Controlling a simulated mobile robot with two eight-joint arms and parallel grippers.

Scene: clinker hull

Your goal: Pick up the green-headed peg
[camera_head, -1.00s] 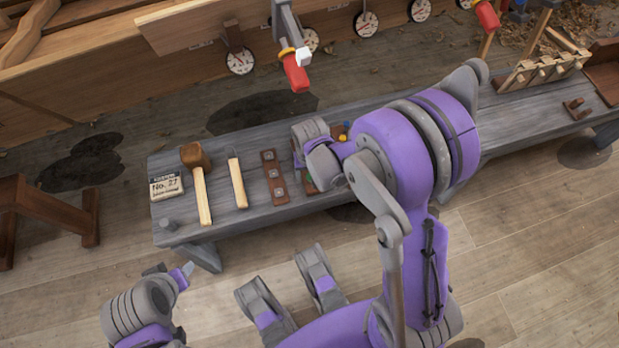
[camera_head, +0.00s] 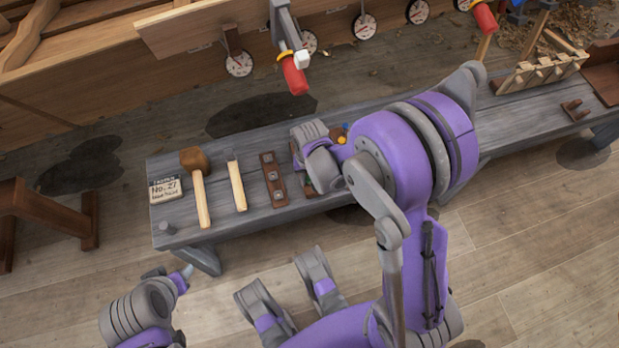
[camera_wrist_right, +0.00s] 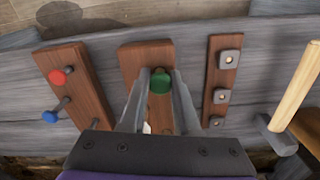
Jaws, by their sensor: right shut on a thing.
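The green-headed peg (camera_wrist_right: 160,83) shows in the right wrist view, over a brown wooden block (camera_wrist_right: 135,62). My right gripper (camera_wrist_right: 159,88) has its two grey fingers on either side of the green head and is shut on it. Whether the peg's shaft is in the block or clear of it is hidden. In the head view my right wrist and arm cover the peg and my fingertips. My left gripper (camera_head: 182,276) is low at the left, off the bench; its jaws are too small to read.
Another wooden block holds a red-headed peg (camera_wrist_right: 58,77) and a blue-headed peg (camera_wrist_right: 50,116). A strip with square metal pieces (camera_head: 271,165), a chisel-like tool (camera_head: 237,185), a mallet (camera_head: 201,195) and a No. 27 card (camera_head: 165,190) lie on the grey bench (camera_head: 225,223). A red-tipped hanging tool (camera_head: 295,80) is behind.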

